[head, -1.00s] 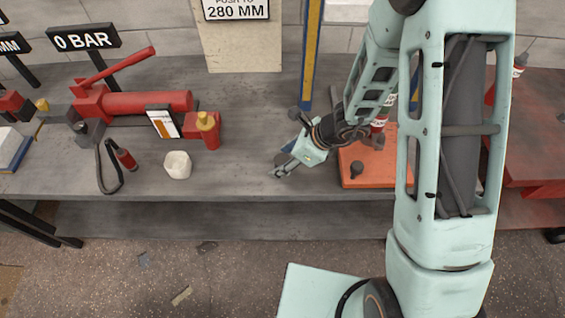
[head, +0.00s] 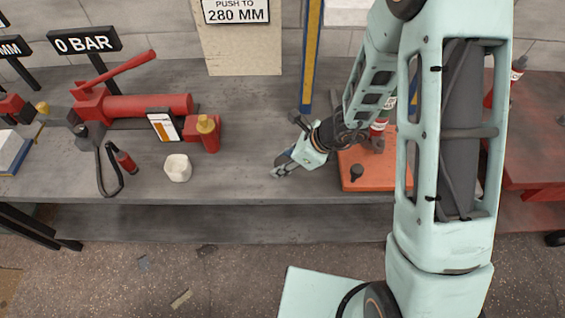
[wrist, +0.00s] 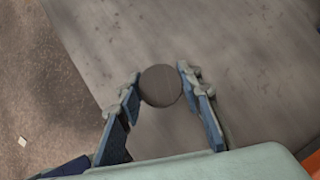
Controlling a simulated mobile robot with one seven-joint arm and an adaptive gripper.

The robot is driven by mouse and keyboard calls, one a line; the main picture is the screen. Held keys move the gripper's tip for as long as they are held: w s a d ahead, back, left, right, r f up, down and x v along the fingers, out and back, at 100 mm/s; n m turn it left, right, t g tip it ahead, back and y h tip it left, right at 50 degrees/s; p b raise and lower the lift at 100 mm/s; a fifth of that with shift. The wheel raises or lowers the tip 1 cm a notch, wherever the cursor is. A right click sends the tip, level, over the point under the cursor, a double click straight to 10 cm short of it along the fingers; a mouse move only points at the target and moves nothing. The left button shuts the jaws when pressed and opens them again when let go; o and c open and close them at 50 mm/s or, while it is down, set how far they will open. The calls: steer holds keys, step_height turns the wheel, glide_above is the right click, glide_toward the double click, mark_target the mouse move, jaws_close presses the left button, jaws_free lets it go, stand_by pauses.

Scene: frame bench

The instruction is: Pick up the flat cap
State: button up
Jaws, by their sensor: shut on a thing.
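The flat cap (wrist: 160,86) is a dark grey round disc, seen from above between the fingertips in the wrist view. My gripper (wrist: 159,80) is shut on it, with one fingertip on either side of its edge. In the head view my gripper (head: 281,171) is low over the front part of the grey bench.
The grey bench (head: 240,160) is clear left of my gripper up to a white cup-like block (head: 178,168). A red hand pump (head: 150,104) stands farther left. An orange plate (head: 362,176) with a dark knob lies just right of my gripper.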

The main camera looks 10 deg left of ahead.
steer(key=shift+r+p, duration=0.35)
steer(key=shift+r, duration=0.2)
steer(key=r+p, duration=0.2)
steer(key=r, duration=0.1)
steer(key=shift+s+d+r, duration=0.15)
steer(key=shift+d, duration=0.05)
steer(key=s+d+r+p, duration=0.8)
steer(key=s+d+p, duration=0.1)
steer(key=p, duration=0.6)
steer(key=shift+s+d+r, duration=0.2)
steer(key=shift+r, duration=0.2)
